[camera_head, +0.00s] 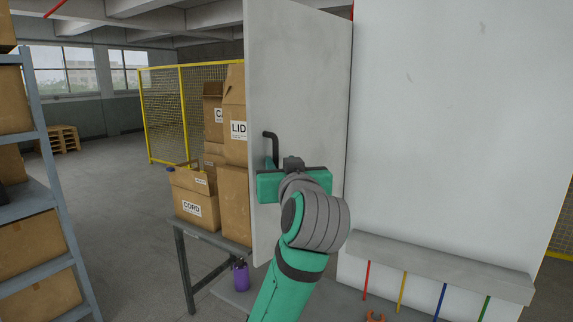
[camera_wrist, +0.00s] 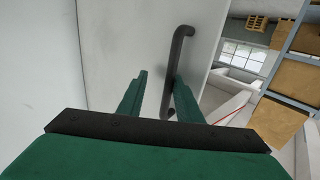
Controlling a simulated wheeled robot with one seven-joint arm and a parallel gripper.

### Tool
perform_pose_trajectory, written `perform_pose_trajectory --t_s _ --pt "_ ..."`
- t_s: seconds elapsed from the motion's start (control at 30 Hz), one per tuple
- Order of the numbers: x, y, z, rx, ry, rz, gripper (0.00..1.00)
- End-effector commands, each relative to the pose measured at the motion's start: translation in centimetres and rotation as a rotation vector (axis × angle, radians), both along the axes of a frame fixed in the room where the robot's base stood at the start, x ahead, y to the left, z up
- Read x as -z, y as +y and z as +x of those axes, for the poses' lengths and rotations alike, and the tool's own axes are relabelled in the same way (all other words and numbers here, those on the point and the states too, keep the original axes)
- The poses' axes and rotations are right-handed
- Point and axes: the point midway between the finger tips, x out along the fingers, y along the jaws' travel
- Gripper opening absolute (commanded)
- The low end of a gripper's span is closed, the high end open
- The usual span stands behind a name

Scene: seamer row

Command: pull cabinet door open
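The cabinet door (camera_head: 300,90) is a tall pale grey panel, standing at an angle to the large white panel (camera_head: 455,110) on its right. Its dark bar handle (camera_head: 270,148) is near the door's free left edge; the wrist view shows the handle (camera_wrist: 178,60) and the door (camera_wrist: 130,40) close up. My gripper (camera_wrist: 158,90) is at the handle's lower part, its green fingers spread apart. The handle's lower end shows between them, nearer the right finger, which partly overlaps it. Contact cannot be told. In the head view my wrist hides part of the door.
Left of the door, a table (camera_head: 187,268) holds cardboard boxes (camera_head: 195,207), with a purple bottle (camera_head: 240,275) below. A grey shelf rack (camera_head: 50,170) stands at far left. A grey ledge (camera_head: 440,265) with coloured strips juts out at lower right. Open floor (camera_head: 110,180) lies between rack and table.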

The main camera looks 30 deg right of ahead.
Motion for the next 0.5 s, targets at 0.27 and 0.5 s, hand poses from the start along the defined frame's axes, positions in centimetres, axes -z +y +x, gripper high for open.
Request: perform_pose_trajectory --t_s 0.27,0.5 --pt "-0.37 -0.08 -0.18 0.002 -0.008 -0.003 0.29" --pt "-0.35 -0.53 -0.54 0.01 -0.008 -0.003 0.29"
